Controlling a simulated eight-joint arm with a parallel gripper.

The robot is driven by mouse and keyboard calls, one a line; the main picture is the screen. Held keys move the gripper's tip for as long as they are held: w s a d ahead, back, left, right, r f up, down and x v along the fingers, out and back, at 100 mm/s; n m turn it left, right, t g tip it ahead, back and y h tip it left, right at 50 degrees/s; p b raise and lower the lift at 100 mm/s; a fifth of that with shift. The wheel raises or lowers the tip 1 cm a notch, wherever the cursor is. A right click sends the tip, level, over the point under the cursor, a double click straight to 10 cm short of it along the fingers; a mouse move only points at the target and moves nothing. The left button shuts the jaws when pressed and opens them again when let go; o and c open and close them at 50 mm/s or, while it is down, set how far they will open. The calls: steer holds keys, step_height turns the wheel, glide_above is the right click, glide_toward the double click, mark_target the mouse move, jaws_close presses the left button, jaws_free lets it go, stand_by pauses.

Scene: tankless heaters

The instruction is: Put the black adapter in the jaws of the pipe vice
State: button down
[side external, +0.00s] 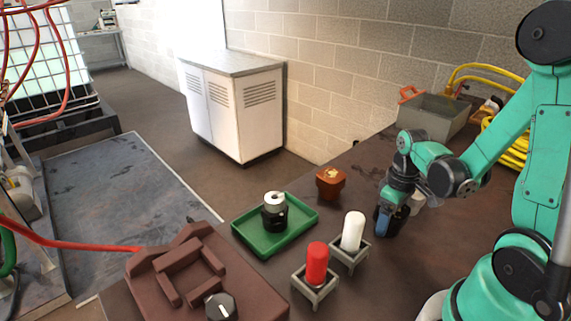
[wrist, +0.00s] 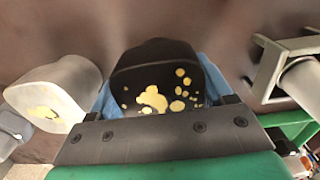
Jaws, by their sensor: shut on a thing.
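The black adapter (wrist: 150,65) fills the middle of the wrist view, dark with yellow patches on its near face. My gripper (side external: 389,222) is shut on it, with a blue finger on each side. In the side view the adapter is mostly hidden by the fingers, low over the brown table; I cannot tell whether it touches the table. The pipe vice (side external: 180,257) is the reddish-brown block at the front left, with raised jaw pieces around an open middle and a black knob (side external: 221,307). My gripper is well to the right of it.
A green tray (side external: 240,242) holds a black cylinder with a white top. White (side external: 353,231) and red (side external: 317,263) cylinders stand in grey holders between my gripper and the vice. A brown adapter (side external: 330,183) stands behind; a pale one (wrist: 55,96) is beside my gripper. A grey bin (side external: 432,117) is at the back.

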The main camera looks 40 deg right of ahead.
steer(key=shift+f, duration=0.1)
jaws_free()
step_height(320, 180, up, 12)
steer(key=shift+f, duration=0.1)
steer(key=shift+w+a+r, duration=0.15)
steer(key=shift+a+r, duration=0.05)
steer(key=w+a+t, duration=0.2)
steer(key=a+t, duration=0.1)
steer(key=a, duration=0.3)
steer(key=w+a+t, duration=0.3)
steer(key=a+t, duration=0.1)
steer(key=a, duration=0.2)
steer(key=shift+w+a+r, duration=0.25)
steer(key=shift+a+r, duration=0.05)
steer(key=shift+r, duration=0.05)
